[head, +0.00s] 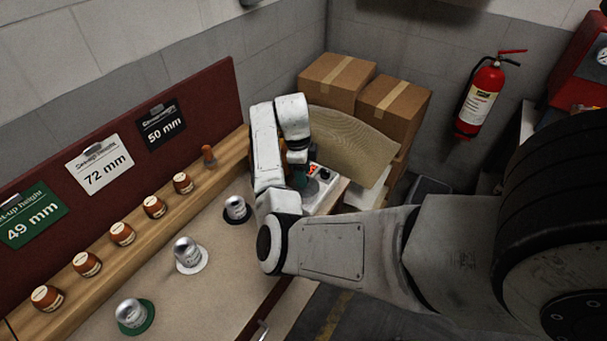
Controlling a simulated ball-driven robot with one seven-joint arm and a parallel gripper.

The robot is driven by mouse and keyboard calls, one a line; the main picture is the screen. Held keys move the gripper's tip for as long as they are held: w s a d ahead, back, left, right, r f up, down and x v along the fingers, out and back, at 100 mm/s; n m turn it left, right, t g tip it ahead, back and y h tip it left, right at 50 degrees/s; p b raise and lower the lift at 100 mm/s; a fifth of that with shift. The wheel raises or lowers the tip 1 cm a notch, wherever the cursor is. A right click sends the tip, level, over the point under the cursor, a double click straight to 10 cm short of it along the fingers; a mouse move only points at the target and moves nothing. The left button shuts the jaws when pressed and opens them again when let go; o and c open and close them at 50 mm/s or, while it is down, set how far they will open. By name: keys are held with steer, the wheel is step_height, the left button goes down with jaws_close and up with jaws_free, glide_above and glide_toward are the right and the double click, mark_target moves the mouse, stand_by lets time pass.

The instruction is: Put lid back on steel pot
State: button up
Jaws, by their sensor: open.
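I cannot make out a steel pot or its lid for certain. Three small silver, domed pieces stand on the bench: one on a green disc (132,312), one on a white disc (190,250) and one on a black disc (236,208). My gripper (299,176) shows only in part, as dark green pieces below my white wrist, beside a white control box (322,190) at the bench's far end. It is open, with no held object visible. My arm hides part of the box and whatever is behind it.
Several brown labelled pots (122,233) line a wooden ledge, with a brown peg (208,156) at its far end. Height signs (100,169) hang on the red backboard. The bench middle (215,290) is clear.

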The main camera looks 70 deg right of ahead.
step_height(320, 180, up, 11)
steer(key=w+b, duration=0.1)
steer(key=s+a+f+n+t+h, duration=0.1)
steer(key=s+a+f+n+h, duration=0.1)
steer(key=a+f+n, duration=0.55)
steer(key=s+a+f+n+h, duration=0.25)
steer(key=a+n, duration=0.25)
steer(key=n, duration=0.6)
steer(key=s+a+f+n+y, duration=0.1)
steer(key=s+a+f+n, duration=0.1)
steer(key=a+n, duration=0.3)
steer(key=s+a+f+n+t+y, duration=0.1)
steer(key=s+a+n+y, duration=0.1)
steer(key=a+n, duration=0.3)
steer(key=s+a+f+n+y, duration=0.1)
steer(key=s+a+n, duration=0.3)
steer(key=a, duration=0.5)
steer(key=shift+s+a+f+n, duration=0.15)
steer(key=shift+s+f+n, duration=0.15)
steer(key=shift+f+n, duration=0.4)
steer(key=shift+f+m+y, duration=0.15)
steer(key=shift+m+y, duration=0.1)
